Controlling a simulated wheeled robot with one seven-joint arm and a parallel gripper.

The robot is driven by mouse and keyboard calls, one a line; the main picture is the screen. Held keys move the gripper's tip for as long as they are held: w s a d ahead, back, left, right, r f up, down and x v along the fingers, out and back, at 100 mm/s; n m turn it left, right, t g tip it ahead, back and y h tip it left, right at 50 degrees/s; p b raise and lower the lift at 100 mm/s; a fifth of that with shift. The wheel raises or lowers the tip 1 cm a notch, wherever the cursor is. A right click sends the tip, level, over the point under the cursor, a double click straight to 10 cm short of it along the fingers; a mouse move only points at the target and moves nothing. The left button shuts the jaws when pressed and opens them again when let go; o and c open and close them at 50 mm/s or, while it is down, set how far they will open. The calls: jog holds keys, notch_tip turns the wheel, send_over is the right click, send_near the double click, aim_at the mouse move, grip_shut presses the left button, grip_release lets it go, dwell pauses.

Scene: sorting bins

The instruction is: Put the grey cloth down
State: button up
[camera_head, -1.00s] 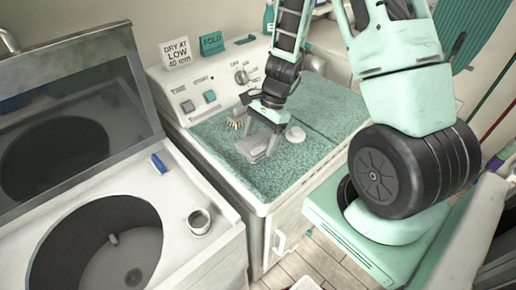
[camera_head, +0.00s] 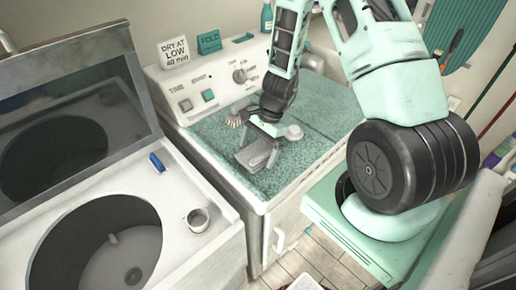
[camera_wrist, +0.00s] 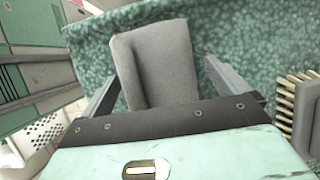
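The grey cloth (camera_head: 254,157) is a small folded pad on the teal speckled top (camera_head: 215,140) of the white machine in the head view. In the wrist view the cloth (camera_wrist: 165,65) lies against the same teal surface, between my two fingers. My gripper (camera_head: 259,148) is low over it, with the fingers spread to either side. In the wrist view my gripper (camera_wrist: 161,66) is open, with a clear gap at the right finger; the left finger is close to the cloth's edge. Whether the cloth rests fully flat is hard to tell.
A bristled brush (camera_head: 234,119) and a round pale object (camera_head: 294,132) are close to my gripper on the teal top. The control panel (camera_head: 205,88) rises behind. An open washer (camera_head: 95,250) with a metal cup (camera_head: 198,220) stands left. The teal top's front left is clear.

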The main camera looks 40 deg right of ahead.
jog(key=shift+r, duration=0.3)
jog(key=shift+w+d+r, duration=0.1)
jog(key=shift+d+r, duration=0.1)
jog(key=shift+r, duration=0.1)
jog(key=v, duration=1)
jog(key=s+a+r+n+h, duration=0.1)
jog(key=s+a+r+n, duration=0.1)
jog(key=a+r+n, duration=0.3)
jog(key=s+a+n+g, duration=0.1)
jog(key=a+n, duration=0.2)
jog(key=a, duration=0.4)
jog(key=s+a+r+n+h, duration=0.1)
jog(key=s+a+r+n, duration=0.15)
jog(key=a, duration=0.35)
jog(key=s+a+r+n+h, duration=0.1)
jog(key=s+a+r+n, duration=0.1)
jog(key=s+a+n, duration=0.2)
jog(key=s+a+r+n+t+h, duration=0.1)
jog(key=s+a+r+n, duration=0.1)
jog(key=s+a+n, duration=0.3)
jog(key=s+n, duration=0.3)
jog(key=n, duration=0.3)
jog(key=shift+s+a+r+b, duration=0.15)
jog(key=shift+s+r+b, duration=0.15)
jog(key=shift+b, duration=0.1)
